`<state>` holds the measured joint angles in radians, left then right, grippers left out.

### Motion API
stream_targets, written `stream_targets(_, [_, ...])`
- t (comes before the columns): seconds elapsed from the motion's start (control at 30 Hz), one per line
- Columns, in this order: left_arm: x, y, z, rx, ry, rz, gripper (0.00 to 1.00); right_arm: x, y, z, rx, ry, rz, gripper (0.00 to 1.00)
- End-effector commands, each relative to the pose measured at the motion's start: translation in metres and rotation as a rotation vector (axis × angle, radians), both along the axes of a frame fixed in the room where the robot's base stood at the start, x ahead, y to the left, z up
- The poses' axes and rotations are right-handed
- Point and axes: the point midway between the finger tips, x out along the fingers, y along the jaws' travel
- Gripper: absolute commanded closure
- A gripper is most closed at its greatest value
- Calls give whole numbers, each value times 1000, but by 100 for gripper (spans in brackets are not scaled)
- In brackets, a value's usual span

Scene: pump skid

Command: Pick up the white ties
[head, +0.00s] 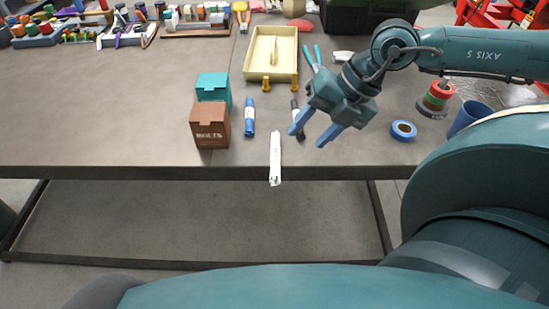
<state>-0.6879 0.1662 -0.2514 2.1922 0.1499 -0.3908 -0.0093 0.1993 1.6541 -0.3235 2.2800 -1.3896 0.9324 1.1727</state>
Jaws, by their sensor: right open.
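The white ties (275,158) are a slim white bundle at the front edge of the grey workbench (100,110). Their near end sticks out over the edge. My right gripper (308,134) is open and empty, with its two blue fingers pointing down and toward the front. It is just right of the ties and looks above the bench, apart from them. My left gripper is not in view.
Left of the ties are a blue marker (249,117), a brown bolts box (210,127) and a teal box (213,88). A cream tray (272,54) stands behind. Right are blue tape (403,130) and a blue cup (467,118). The bench's left front is clear.

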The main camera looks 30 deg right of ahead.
Motion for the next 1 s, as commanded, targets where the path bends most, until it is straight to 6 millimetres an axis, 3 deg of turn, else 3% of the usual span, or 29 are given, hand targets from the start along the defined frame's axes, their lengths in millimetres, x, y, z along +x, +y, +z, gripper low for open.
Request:
stream_targets(0.33, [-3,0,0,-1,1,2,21,12,19,-37,5,-2,0,53])
stream_targets(0.67, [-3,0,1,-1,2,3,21,20,27,-55,3,-1,-1,53])
stream_targets(1.0, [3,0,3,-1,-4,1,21,35,43,-92,0,-1,-1,53])
